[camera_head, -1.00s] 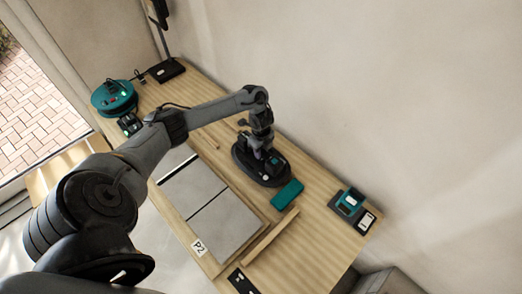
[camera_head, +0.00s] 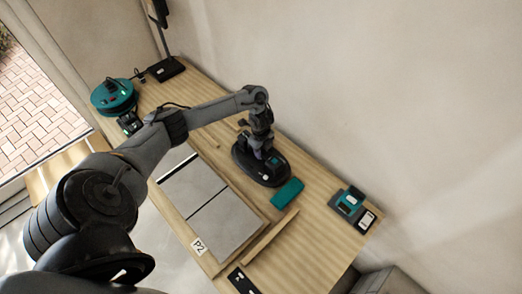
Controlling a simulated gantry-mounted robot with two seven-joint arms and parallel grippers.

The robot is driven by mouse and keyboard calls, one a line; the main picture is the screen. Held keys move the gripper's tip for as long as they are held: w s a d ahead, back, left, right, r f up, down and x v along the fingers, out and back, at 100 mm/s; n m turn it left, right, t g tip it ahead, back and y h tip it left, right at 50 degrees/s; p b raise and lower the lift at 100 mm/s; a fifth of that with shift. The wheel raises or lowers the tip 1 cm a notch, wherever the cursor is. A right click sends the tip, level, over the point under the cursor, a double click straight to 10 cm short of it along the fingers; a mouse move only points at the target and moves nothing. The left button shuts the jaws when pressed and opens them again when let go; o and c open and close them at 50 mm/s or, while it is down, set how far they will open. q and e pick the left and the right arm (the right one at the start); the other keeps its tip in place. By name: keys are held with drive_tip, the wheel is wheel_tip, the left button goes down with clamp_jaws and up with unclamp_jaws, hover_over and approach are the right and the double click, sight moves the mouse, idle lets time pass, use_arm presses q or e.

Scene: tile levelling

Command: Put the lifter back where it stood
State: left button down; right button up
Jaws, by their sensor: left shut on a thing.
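The lifter (camera_head: 247,167) has a dark oval base and a small teal part on top; it sits at the middle of the wooden bench, by the back side. My left gripper (camera_head: 263,148) points down over it and is shut on it, partly hiding its handle. The base appears to be at the bench surface, but I cannot tell whether it rests there or hangs just above. My right gripper is not in view.
Grey tiles (camera_head: 219,220) lie in front of the lifter, with a P2 label (camera_head: 198,246). A teal block (camera_head: 287,193) lies close to the lifter's right. A wooden strip (camera_head: 270,236), a teal-and-black device (camera_head: 347,203) and a teal reel (camera_head: 114,97) are also on the bench.

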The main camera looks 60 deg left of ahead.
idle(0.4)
use_arm(q)
drive_tip(key=c, duration=0.8)
unclamp_jaws()
drive_tip(key=shift+w, duration=0.1)
drive_tip(key=shift+o, duration=0.2)
drive_tip(key=shift+f, duration=0.1)
